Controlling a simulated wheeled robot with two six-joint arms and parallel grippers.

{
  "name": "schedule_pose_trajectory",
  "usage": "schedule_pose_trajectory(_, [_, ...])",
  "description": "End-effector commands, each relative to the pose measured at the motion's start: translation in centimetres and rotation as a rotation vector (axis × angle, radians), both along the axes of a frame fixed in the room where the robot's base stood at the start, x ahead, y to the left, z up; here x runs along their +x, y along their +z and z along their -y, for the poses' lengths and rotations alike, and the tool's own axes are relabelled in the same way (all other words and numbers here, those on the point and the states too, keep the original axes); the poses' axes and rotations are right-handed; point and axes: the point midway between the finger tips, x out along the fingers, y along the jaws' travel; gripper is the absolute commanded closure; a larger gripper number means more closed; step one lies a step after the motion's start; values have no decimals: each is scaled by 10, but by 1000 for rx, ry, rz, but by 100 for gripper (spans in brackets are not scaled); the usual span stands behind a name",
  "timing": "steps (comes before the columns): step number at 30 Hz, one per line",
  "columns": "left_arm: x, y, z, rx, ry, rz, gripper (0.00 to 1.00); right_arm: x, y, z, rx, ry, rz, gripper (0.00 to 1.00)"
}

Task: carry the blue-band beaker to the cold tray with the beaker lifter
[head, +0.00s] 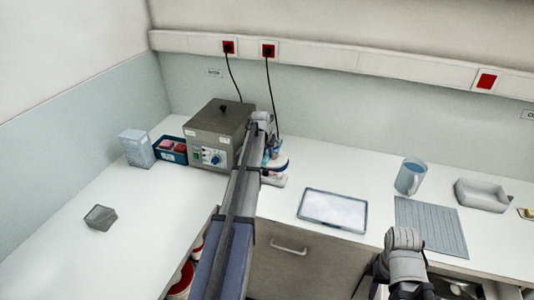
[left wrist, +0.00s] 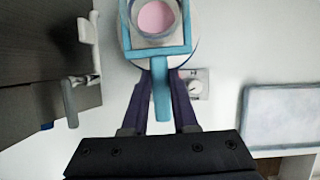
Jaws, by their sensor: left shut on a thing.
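The beaker lifter (left wrist: 161,98) is teal, with a square frame and a straight handle. My left gripper (left wrist: 164,80) is shut on its handle. The frame surrounds a round grey-rimmed beaker (left wrist: 135,37) with pink contents, seen from above. The beaker is over a pale round plate of a small device with a dial (left wrist: 195,85); I cannot tell whether it touches. Its band does not show from above. In the head view my left arm partly hides the lifter and the device (head: 274,180). The cold tray (head: 333,209), pale with a dark rim, lies to the right, apparently empty.
A grey heated box (head: 215,140) with a control panel stands just left of my left arm. The counter between device and cold tray looks clear.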

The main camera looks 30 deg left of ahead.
Motion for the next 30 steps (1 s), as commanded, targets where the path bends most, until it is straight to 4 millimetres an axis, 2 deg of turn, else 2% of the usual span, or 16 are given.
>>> schedule_pose_trajectory(30, [0,14,0,0,0,0,100,0,14,0,0,0,0,50])
